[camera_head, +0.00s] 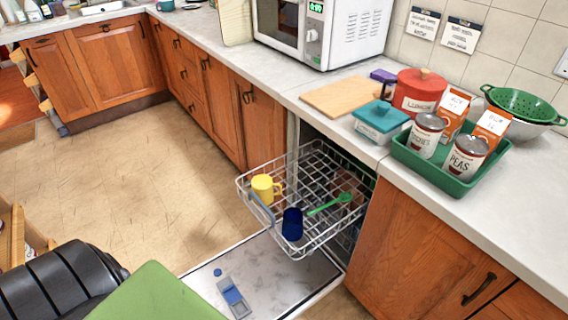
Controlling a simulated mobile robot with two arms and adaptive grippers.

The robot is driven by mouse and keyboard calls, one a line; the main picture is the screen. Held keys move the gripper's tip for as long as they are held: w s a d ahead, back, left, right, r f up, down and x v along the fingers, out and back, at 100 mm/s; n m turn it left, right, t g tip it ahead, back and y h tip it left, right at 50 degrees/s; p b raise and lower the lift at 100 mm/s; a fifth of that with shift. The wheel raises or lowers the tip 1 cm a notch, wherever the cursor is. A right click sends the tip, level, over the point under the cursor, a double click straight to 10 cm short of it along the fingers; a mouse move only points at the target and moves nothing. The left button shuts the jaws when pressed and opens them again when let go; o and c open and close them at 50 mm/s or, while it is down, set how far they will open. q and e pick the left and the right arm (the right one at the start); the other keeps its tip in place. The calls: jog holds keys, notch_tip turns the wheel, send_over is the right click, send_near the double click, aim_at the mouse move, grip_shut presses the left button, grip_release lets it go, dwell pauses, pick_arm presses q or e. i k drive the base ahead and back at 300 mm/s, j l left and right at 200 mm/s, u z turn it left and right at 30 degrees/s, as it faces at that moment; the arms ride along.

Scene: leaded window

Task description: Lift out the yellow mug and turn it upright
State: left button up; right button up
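The yellow mug (263,189) stands in the left part of the pulled-out wire dishwasher rack (319,240), its handle pointing right. A flat, closed face seems to be on top, as if it is upside down, but it is small in the picture. A dark blue cup (292,224) is in the rack in front and to the right of it. A green spoon or ladle (330,204) lies to the right of the cup. Neither of my grippers is in view, and nothing touches the mug from above.
The open dishwasher door (285,285) lies low below the rack. The counter right of the rack holds a green tray (453,184) with cans and cartons, a red pot (418,92), a teal-lidded box (381,119) and a cutting board (341,96). Floor (130,180) left of the rack is clear.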

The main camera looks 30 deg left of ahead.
aim_at(262, 185)
jog(key=u, duration=1.25)
